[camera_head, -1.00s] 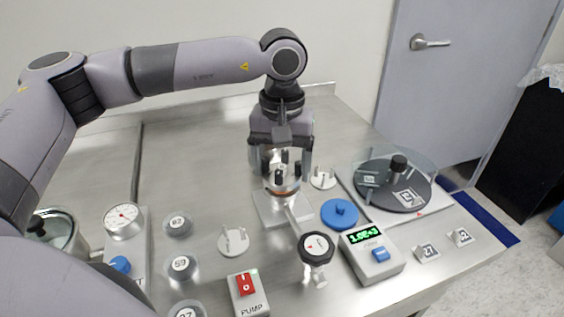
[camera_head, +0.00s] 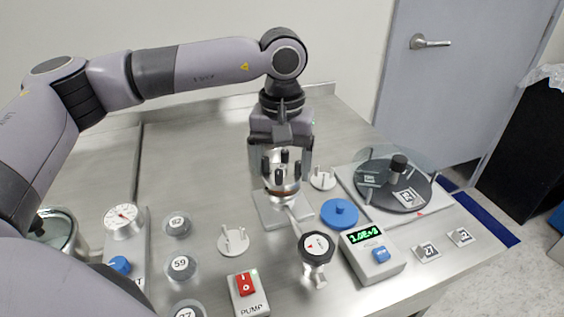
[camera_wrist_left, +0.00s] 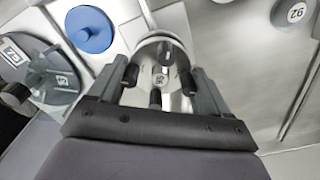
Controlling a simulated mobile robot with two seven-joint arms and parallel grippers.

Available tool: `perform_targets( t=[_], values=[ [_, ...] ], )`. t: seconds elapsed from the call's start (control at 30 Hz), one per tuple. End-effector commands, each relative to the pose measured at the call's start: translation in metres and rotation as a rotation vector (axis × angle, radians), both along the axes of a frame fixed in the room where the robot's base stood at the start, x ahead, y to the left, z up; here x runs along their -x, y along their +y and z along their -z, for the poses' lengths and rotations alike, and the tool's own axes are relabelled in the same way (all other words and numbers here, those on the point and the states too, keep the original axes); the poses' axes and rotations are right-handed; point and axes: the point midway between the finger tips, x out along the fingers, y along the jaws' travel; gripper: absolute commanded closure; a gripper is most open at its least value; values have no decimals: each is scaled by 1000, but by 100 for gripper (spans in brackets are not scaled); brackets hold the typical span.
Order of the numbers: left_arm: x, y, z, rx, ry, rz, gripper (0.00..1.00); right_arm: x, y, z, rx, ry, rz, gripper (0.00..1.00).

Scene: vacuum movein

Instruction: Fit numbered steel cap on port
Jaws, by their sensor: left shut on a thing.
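My left gripper (camera_head: 281,165) points down over the steel port (camera_head: 287,195), which stands on a square plate (camera_head: 268,212) in the middle of the bench. It is shut on a round steel cap with dark pegs. In the left wrist view the cap (camera_wrist_left: 160,60) sits between the fingers and bears a small number label that I cannot read surely. The cap is at the port's top; whether it is fully seated I cannot tell. Other numbered steel caps stand at the left: cap 82 (camera_head: 177,225), cap 59 (camera_head: 182,267) and a partly cut-off one (camera_head: 187,312). My right gripper is not in view.
A black-knobbed valve (camera_head: 317,248) and a gauge readout box (camera_head: 371,252) stand in front of the port. A blue disc (camera_head: 339,213) and a dark turntable (camera_head: 396,190) lie to the right. A red pump switch (camera_head: 246,290) is at the front. The back bench is clear.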

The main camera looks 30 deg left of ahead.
Motion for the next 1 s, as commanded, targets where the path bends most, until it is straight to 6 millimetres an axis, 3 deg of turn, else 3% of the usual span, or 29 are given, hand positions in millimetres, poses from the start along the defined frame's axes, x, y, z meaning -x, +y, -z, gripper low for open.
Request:
perform_targets(
  t=[1.0],
  values=[
    [0,0,9,1,-3,0,56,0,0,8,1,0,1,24]
  ],
)
